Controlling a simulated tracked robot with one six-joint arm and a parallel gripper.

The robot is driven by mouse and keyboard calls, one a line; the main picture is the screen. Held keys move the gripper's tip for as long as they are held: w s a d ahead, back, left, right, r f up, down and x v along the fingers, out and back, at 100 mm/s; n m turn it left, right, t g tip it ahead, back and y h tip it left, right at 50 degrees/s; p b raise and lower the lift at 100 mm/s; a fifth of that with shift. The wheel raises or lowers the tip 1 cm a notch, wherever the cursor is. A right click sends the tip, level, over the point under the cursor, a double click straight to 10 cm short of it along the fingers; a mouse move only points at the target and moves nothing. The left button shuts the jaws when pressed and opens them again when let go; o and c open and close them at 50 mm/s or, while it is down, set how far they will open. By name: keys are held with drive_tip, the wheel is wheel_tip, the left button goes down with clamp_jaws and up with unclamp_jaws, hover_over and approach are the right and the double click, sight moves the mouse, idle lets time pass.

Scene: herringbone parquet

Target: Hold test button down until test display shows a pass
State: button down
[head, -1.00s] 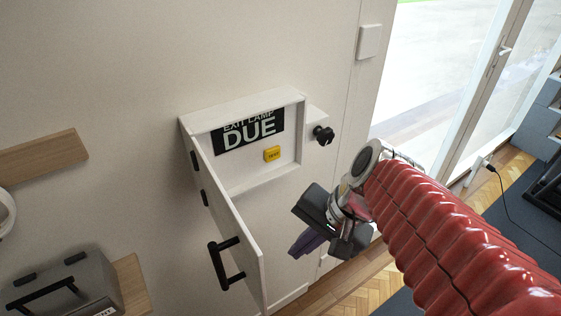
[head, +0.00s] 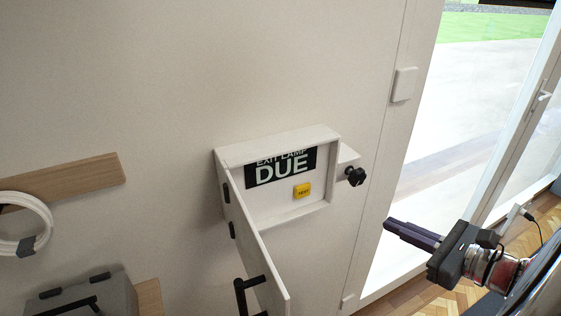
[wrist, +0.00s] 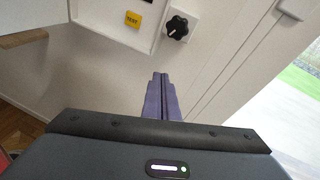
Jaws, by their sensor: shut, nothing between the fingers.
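The yellow test button (head: 302,191) sits inside an open white wall box, at the lower right of its back panel. The test display (head: 281,168) above it is black with white letters reading "EXIT LAMP DUE". The button also shows in the wrist view (wrist: 133,19), at the top, with only a dark corner of the display beside it. My gripper (head: 388,225) is to the right of the box and lower than the button, apart from both. Its purple fingers are shut with nothing between them, and in the wrist view (wrist: 160,76) they point up toward the box area.
The box's door (head: 258,250) hangs open to the left, with a black handle (head: 250,292). A black knob (head: 355,177) sticks out just right of the box. A wooden shelf (head: 75,180), a white coil (head: 22,222) and a grey case (head: 85,303) are at left.

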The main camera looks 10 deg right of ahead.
drive_tip(key=s+d+m+t+h, duration=0.2)
drive_tip(key=d+m+h, duration=0.1)
drive_tip(key=d, duration=0.4)
drive_tip(key=s+d+r+m+t+h, duration=0.1)
drive_tip(key=s+d+m+t+h, duration=0.1)
drive_tip(key=d, duration=0.5)
drive_tip(key=shift+s+r+m+h, duration=0.3)
drive_tip(key=shift+m+h, duration=0.2)
drive_tip(key=shift+m, duration=0.6)
drive_tip(key=shift+d, duration=0.1)
drive_tip(key=shift+s, duration=0.1)
